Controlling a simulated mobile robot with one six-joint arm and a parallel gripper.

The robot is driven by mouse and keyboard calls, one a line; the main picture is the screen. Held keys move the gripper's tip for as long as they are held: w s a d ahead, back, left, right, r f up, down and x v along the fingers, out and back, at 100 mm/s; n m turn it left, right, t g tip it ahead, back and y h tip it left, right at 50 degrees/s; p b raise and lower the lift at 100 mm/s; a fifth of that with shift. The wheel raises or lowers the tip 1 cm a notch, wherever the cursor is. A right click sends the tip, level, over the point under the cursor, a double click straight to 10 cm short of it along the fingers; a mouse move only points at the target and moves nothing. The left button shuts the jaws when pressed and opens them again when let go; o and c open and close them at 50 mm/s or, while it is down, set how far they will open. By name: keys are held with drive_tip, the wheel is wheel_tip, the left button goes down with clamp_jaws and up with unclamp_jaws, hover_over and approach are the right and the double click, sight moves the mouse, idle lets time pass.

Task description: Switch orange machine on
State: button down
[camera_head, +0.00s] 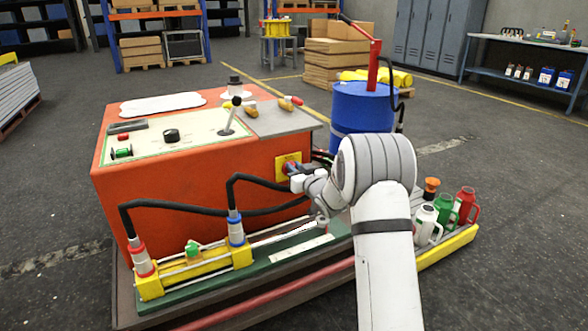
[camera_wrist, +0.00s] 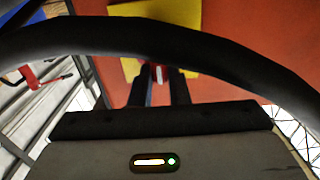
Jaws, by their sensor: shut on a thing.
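The orange machine (camera_head: 200,205) stands on a low base. Its top panel (camera_head: 205,128) carries a green switch (camera_head: 121,153), a red button (camera_head: 123,137), a black knob (camera_head: 171,135) and a tilted lever (camera_head: 231,117). A yellow plate (camera_head: 281,163) with hose couplings is on its right side; the plate also shows in the wrist view (camera_wrist: 125,40). My gripper (camera_head: 292,178) is at this plate, away from the top panel. In the wrist view its fingers (camera_wrist: 160,82) are shut on a small red-and-white coupling (camera_wrist: 159,72). The head view hides most of this grip.
Black hoses (camera_head: 180,204) run to a yellow cylinder (camera_head: 195,273) in front of the machine; one hose (camera_wrist: 160,35) arcs over my fingers in the wrist view. A blue barrel (camera_head: 362,115) stands behind my arm. Several bottles (camera_head: 445,210) stand to its right.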

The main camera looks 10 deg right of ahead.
drive_tip(key=shift+m+p, duration=0.3)
drive_tip(key=shift+w+d+f+m+p, duration=0.1)
drive_tip(key=shift+d+f+m+p, duration=0.3)
drive_tip(key=shift+m+p, duration=1.85)
drive_tip(key=shift+w+d+f+m+p, duration=0.1)
drive_tip(key=shift+d+f+m+p, duration=0.55)
drive_tip(key=shift+m, duration=2.85)
drive_tip(key=shift+w+f+m+p, duration=0.1)
drive_tip(key=shift+m+p, duration=1.75)
drive_tip(key=shift+m, duration=1)
drive_tip(key=c, duration=1.4)
unclamp_jaws()
drive_tip(key=shift+s, duration=0.1)
